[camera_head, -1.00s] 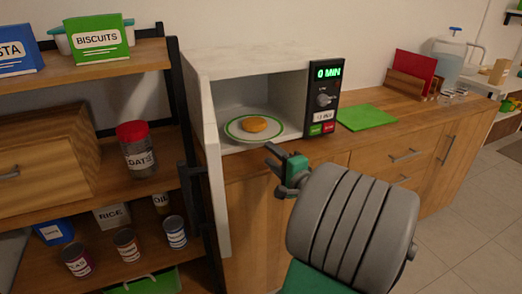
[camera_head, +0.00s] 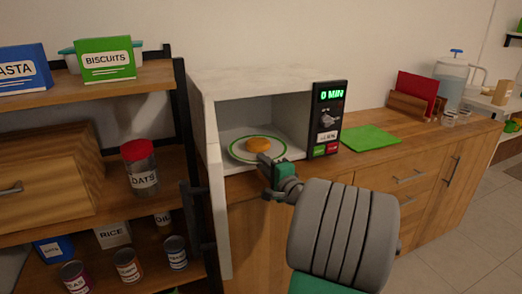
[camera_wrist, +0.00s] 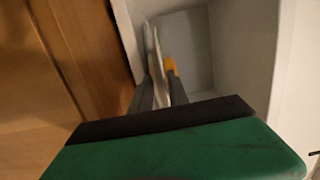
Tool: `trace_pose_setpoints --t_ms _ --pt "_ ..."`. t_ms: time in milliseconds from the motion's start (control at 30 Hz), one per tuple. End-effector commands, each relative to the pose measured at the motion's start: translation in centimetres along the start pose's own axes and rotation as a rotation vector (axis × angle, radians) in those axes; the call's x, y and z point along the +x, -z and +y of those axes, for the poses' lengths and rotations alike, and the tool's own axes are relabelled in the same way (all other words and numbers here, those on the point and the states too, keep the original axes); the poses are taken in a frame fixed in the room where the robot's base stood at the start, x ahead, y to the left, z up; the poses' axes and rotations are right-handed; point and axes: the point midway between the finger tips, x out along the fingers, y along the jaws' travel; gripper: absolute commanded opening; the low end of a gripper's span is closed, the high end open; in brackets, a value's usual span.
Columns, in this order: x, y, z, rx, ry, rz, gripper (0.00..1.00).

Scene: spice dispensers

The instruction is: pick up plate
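The plate (camera_head: 237,155), white with a green ring, lies in the open microwave (camera_head: 262,84) with an orange-brown round food item (camera_head: 258,144) on it. My gripper (camera_head: 265,160) is at the plate's front edge. In the wrist view the plate (camera_wrist: 157,62) shows nearly edge-on, its rim between the two dark fingers of my gripper (camera_wrist: 159,82). The fingers stand apart, and I see no clear grip on the rim. The food (camera_wrist: 169,64) shows beyond the right fingertip. My gripper and wrist hide part of the plate's front edge in the head view.
The microwave door (camera_head: 217,200) stands open at the left of the opening. The control panel (camera_head: 328,120) is close on the right. A shelf (camera_head: 85,87) with cans and boxes stands at left. A green board (camera_head: 370,137) lies on the counter.

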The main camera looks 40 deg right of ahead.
Motion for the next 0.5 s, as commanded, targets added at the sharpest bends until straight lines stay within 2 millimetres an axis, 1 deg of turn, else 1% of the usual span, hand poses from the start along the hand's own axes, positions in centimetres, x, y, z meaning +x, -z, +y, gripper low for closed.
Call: trace_pose_setpoints --t_ms 33,200,233,500 --pt "-0.01 0.01 0.00 0.000 0.000 0.000 0.15" --pt "-0.02 0.00 0.01 0.000 0.000 0.000 0.02" --pt "-0.02 0.00 0.01 0.000 0.000 0.000 0.00" --pt "-0.01 -0.02 0.03 0.000 -0.001 0.000 0.00"
